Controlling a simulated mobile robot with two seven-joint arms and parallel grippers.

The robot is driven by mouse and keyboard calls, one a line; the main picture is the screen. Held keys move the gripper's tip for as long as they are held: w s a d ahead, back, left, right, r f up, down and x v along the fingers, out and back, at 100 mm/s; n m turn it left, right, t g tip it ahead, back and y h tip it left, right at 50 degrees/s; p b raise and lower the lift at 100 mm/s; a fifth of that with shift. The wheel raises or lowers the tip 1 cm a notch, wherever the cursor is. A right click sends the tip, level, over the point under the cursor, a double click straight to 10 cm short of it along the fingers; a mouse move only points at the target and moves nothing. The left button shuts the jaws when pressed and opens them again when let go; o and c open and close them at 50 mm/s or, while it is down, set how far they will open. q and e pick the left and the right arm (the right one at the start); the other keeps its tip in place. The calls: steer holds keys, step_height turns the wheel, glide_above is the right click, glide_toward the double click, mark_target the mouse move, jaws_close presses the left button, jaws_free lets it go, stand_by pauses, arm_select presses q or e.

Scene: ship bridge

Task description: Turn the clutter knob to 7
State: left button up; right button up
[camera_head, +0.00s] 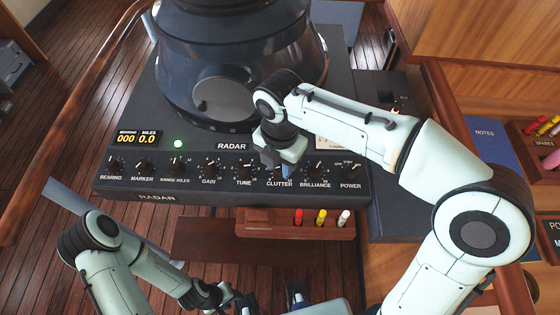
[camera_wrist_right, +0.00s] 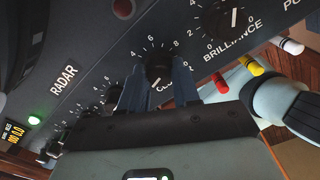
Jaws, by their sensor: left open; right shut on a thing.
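The clutter knob (camera_wrist_right: 158,66) is a black dial on the dark radar panel, with white numbers around it in the right wrist view. My right gripper (camera_wrist_right: 159,92) is shut on it, with one blue-grey finger on each side. In the head view the right gripper (camera_head: 280,168) hides most of the knob above the CLUTTER label. The fingers and the steep view leave the pointer's exact setting unclear. My left gripper (camera_head: 262,300) is low at the bottom edge of the head view, open, empty and away from the panel.
The tune knob (camera_head: 245,170) and brilliance knob (camera_head: 315,170) flank the clutter knob closely. Below the panel is a wooden rack (camera_head: 270,222) with red, yellow and white pens. A wooden rail (camera_head: 75,120) runs at left.

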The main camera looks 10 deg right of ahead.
steer(key=m+p, duration=0.1)
steer(key=m, duration=0.2)
steer(key=shift+r+m, duration=0.1)
steer(key=shift+m, duration=0.2)
steer(key=m+p, duration=0.1)
steer(key=m, duration=0.2)
steer(key=shift+m, duration=0.3)
steer(key=m, duration=0.3)
steer(key=shift+m, duration=0.3)
steer(key=m, duration=0.3)
steer(key=shift+m+p, duration=0.3)
steer(key=m, duration=0.3)
steer(key=shift+m, duration=0.4)
steer(key=m, duration=0.9)
arm_select(q)
steer(key=r, duration=0.1)
steer(key=w+r, duration=0.1)
steer(key=shift+w+r, duration=0.2)
steer(key=shift+r, duration=0.1)
arm_select(e)
steer(key=m, duration=0.4)
steer(key=shift+m, duration=0.3)
